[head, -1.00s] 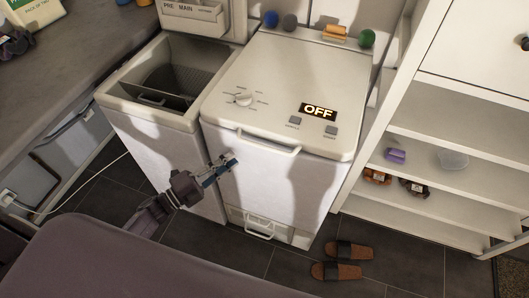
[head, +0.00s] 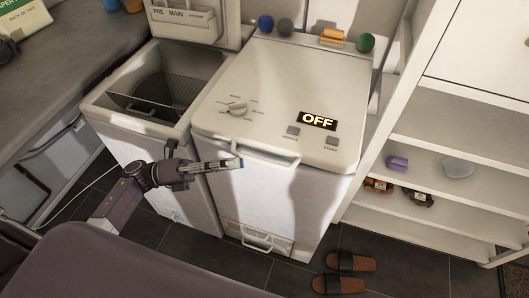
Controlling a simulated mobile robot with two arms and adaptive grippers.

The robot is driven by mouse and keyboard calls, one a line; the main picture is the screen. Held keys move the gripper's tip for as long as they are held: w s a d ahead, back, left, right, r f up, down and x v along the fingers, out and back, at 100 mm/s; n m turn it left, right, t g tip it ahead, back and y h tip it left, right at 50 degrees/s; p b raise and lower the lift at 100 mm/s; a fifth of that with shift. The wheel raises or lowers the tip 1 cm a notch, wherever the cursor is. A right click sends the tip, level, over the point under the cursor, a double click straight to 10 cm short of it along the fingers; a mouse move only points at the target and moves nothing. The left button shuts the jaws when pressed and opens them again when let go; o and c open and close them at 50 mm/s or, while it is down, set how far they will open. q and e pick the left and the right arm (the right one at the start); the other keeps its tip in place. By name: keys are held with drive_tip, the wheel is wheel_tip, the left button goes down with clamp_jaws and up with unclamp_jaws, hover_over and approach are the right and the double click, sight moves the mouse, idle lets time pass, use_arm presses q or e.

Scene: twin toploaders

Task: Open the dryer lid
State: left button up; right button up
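The dryer (head: 275,190) is the white toploader on the right, with an OFF display on top. Its lid (head: 290,85) is shut and lies flat. The lid handle (head: 264,152) is a pale bar along the front edge. My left gripper (head: 241,162) comes in from the left, its fingertips in front of the dryer near the handle's left end. The fingers overlap from this angle, so I cannot tell whether they are open, shut or touching the handle. My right gripper is not in view.
The washer (head: 112,112) on the left has its lid raised. Two balls, an orange item (head: 332,38) and a green ball (head: 365,43) sit behind the dryer's top. White shelves (head: 430,135) stand at right. Brown slippers (head: 345,262) lie on the floor. A grey counter (head: 75,70) is at left.

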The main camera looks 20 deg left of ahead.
sight(261, 159)
use_arm(q)
drive_tip(key=p+x, duration=0.1)
drive_tip(key=x, duration=0.3)
drive_tip(key=p+x, duration=0.1)
drive_tip(key=x, duration=0.1)
drive_tip(key=shift+s+d+r+p, duration=0.1)
drive_tip(key=shift+d+r+p, duration=0.2)
drive_tip(key=shift+d+r, duration=0.05)
drive_tip(key=shift+d, duration=0.55)
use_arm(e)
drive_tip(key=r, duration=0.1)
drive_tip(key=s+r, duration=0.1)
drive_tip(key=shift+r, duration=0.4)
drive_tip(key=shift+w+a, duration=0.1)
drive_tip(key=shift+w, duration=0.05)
use_arm(q)
clamp_jaws()
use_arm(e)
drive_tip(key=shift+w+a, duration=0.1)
